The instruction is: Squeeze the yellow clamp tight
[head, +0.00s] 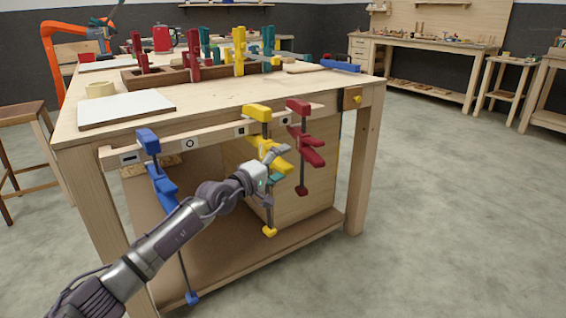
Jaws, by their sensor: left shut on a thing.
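The yellow clamp (257,112) hangs upright on the light wooden rail (215,137) along the front edge of the workbench, between a blue and a red clamp. Its upper jaw sits over the rail's top, and its dark bar runs down to a yellow end piece (269,231). My left gripper (276,158) is at the clamp's yellow middle part, just below the rail, and is shut on it. The fingers partly cover the clamp there, so the exact contact is hard to make out. My right gripper is not in view.
The blue clamp (158,180) hangs to the left and the red clamp (305,145) close on the right. Floor to the right is clear.

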